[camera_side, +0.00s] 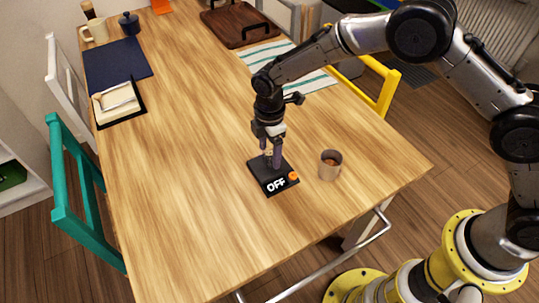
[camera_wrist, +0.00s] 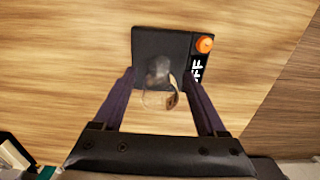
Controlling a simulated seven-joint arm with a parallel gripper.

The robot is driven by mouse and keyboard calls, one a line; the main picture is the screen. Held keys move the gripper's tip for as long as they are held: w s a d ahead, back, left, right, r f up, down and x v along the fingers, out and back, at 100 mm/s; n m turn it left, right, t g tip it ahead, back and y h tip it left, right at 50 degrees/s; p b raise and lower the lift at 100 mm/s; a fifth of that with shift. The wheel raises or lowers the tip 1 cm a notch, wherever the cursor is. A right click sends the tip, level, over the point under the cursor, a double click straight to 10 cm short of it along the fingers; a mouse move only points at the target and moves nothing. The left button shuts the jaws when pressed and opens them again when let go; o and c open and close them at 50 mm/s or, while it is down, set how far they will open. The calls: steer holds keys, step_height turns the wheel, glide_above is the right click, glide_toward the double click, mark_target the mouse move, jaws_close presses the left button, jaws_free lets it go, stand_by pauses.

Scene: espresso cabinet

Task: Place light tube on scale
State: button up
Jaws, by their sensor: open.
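The black scale (camera_side: 257,175) lies on the wooden table, with a white "OFF" on its display and an orange button; it also shows in the wrist view (camera_wrist: 145,45). A small see-through tube (camera_wrist: 155,100), dark grey at one end, is over the scale's plate in the wrist view and appears to stand on it. In the side view my fingers mostly hide it. My gripper (camera_side: 271,158) is right above the scale, pointing down, with its fingers apart on either side of the tube. The wrist view shows gaps between the tube and both fingers (camera_wrist: 161,76).
A brown-grey cup (camera_side: 330,167) stands close to the right of the scale. A clipboard (camera_side: 119,103), navy mat (camera_side: 117,62), mug (camera_side: 95,31), dark pot (camera_side: 129,23) and wooden tray (camera_side: 240,24) are farther back. The table's middle is clear.

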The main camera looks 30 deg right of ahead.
step_height(320, 180, up, 10)
stand_by(0.3)
steer(key=shift+f, duration=0.15)
steer(key=s+d+r+m+t, duration=0.1)
steer(key=s+d+r+m, duration=0.35)
steer(key=d+r, duration=0.3)
steer(key=s+d+r+m+t, duration=0.2)
steer(key=s+d+r+m, duration=0.1)
steer(key=s+d+r, duration=0.4)
steer(key=s+d+m+t, duration=0.1)
steer(key=s+d+m, duration=0.3)
steer(key=s, duration=0.5)
steer(key=s+d+r+m+t, duration=0.1)
steer(key=s+d+m, duration=0.4)
steer(key=s, duration=0.4)
steer(key=shift+s+r+m+t, duration=0.15)
steer(key=shift+r+m+t, duration=0.15)
steer(key=shift+m, duration=0.45)
